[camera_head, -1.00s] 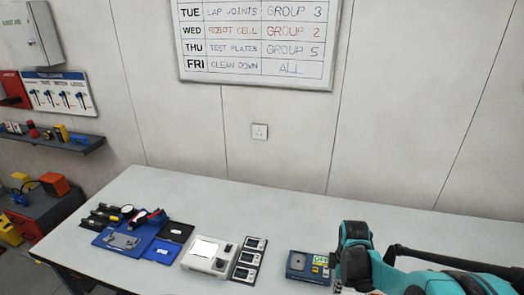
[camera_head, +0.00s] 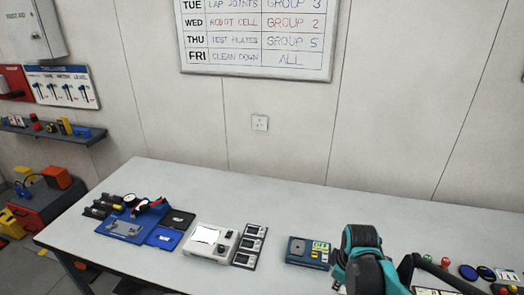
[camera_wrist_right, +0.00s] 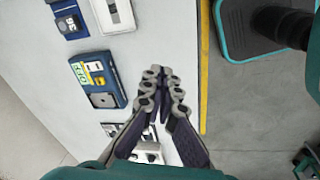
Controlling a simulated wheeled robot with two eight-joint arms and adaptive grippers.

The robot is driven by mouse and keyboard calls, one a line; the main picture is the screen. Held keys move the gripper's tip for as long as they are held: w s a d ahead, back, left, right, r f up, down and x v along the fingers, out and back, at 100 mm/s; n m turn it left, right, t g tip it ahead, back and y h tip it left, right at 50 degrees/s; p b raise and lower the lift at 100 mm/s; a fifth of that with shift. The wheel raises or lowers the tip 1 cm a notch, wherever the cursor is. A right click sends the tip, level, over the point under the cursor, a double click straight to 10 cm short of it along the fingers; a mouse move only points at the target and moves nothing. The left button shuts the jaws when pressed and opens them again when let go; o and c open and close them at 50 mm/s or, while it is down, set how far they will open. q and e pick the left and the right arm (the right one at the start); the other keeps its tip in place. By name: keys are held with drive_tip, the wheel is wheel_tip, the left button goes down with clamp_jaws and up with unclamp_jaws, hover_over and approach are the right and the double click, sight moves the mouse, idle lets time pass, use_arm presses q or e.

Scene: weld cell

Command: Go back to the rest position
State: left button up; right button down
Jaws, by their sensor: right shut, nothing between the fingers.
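My right gripper shows best in the right wrist view (camera_wrist_right: 162,82). Its grey fingers are together and hold nothing. They hang over the front edge of the pale table (camera_head: 290,212). In the head view my teal and black right arm comes in at the bottom right, and only a bit of the gripper (camera_head: 338,286) shows at the bottom edge. My left gripper is in neither view.
A blue device (camera_head: 309,252) with a green label lies close to my right arm; it also shows in the wrist view (camera_wrist_right: 97,80). A white device (camera_head: 211,241) and a blue tray (camera_head: 124,227) lie left. Small coloured items (camera_head: 468,271) lie right.

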use_arm(q)
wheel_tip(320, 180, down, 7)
drive_tip(key=b, duration=0.6)
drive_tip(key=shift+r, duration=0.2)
use_arm(e)
drive_tip(key=s+a+m+t, duration=0.3)
drive_tip(key=s+m+t, duration=0.2)
drive_tip(key=s+m, duration=0.5)
drive_tip(key=shift+a+m, duration=0.4)
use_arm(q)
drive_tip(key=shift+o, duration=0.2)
use_arm(e)
drive_tip(key=shift+s+f, duration=0.1)
drive_tip(key=shift+s, duration=0.05)
